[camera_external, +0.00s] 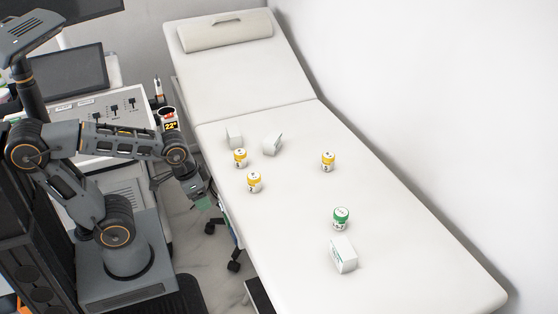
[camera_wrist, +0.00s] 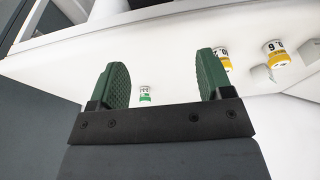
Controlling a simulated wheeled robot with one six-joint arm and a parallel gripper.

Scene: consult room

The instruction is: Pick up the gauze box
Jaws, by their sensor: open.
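Three small white boxes are on the white couch. One box (camera_external: 343,254) with green marks lies near the front, just below a green-lidded jar. Two more, a left box (camera_external: 234,137) and a right box (camera_external: 272,143), are farther back; their print is not readable. I cannot tell from print which is the gauze box. My gripper (camera_external: 203,199) is beside the couch's left edge, apart from all boxes. In the wrist view, its green fingers (camera_wrist: 162,66) are spread with nothing gripped between them.
Yellow-lidded jars stand near the back boxes (camera_external: 240,158) (camera_external: 254,182) and to the right (camera_external: 328,161). The green-lidded jar (camera_external: 341,218) also shows in the wrist view (camera_wrist: 145,94). A pillow (camera_external: 226,31) lies at the couch's far end. The couch's middle is mostly clear.

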